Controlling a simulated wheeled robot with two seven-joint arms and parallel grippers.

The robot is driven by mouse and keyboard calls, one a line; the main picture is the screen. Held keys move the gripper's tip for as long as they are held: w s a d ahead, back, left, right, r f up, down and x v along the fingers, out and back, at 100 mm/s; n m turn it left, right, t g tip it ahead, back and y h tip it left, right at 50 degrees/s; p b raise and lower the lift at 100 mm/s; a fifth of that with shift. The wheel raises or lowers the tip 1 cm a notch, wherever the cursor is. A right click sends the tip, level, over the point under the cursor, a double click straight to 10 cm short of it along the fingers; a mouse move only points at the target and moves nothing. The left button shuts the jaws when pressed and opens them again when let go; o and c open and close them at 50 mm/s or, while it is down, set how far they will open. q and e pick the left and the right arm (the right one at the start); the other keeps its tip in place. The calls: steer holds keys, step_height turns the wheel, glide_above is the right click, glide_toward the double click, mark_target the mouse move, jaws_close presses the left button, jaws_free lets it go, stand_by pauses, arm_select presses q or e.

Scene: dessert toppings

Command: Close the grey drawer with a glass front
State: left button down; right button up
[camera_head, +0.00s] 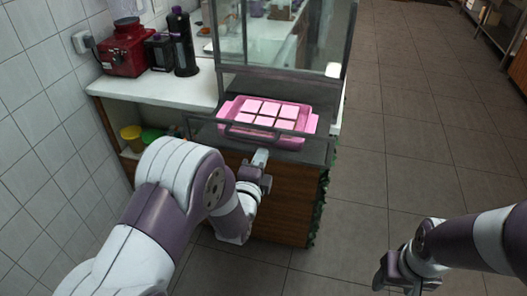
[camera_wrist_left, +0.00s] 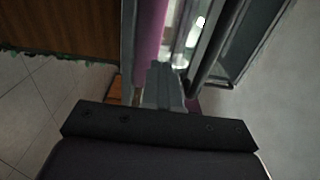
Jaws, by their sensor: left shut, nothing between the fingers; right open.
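The grey drawer with a glass front (camera_head: 203,130) is pulled out of the display case. Its dark handle (camera_head: 252,136) runs along the front, and a dark bar that looks like this handle (camera_wrist_left: 222,45) shows in the left wrist view. A pink tray (camera_head: 310,125) with pale square pieces lies in the drawer. My left gripper (camera_head: 262,157) is shut and empty, at the drawer's front just below the handle. Its closed fingers (camera_wrist_left: 163,85) point at the drawer in the left wrist view; I cannot tell whether they touch. My right gripper (camera_head: 383,278) is open and empty, over the floor.
A glass display case (camera_head: 285,45) stands behind the drawer, on a wooden cabinet (camera_head: 290,205). A white counter (camera_head: 160,94) at left holds a red appliance (camera_head: 125,48) and dark bottles. The tiled floor (camera_head: 420,130) at right is clear.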

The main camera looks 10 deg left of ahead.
arm_select(q)
steer(key=shift+w, duration=1.35)
arm_select(e)
steer(key=shift+s, duration=0.1)
